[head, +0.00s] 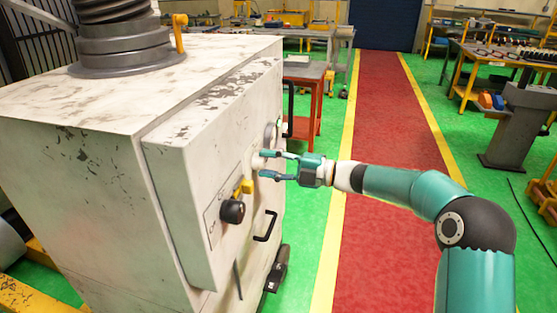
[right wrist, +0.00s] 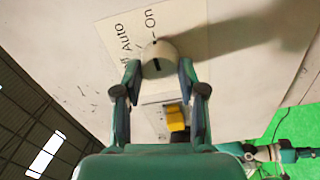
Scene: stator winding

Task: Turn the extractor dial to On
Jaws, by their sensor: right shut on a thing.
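The extractor cabinet (head: 215,120) is a worn off-white box on the left of the head view. Its dial (right wrist: 160,58) is a pale round knob on a label plate (right wrist: 185,25) reading "Auto" and "On", with another word partly hidden. A dark slot shows on the dial's near face; I cannot tell surely which mark it points to. My right gripper (head: 268,164) reaches the cabinet front from the right. In the right wrist view, its two fingers (right wrist: 158,72) are closed on opposite sides of the dial. My left gripper is not in view.
A black knob (head: 232,211), a yellow switch handle (head: 246,186) and a black pull handle (head: 266,226) sit on the cabinet front near the gripper. A red walkway (head: 375,130) runs clear to the right. Workbenches (head: 510,55) stand farther off.

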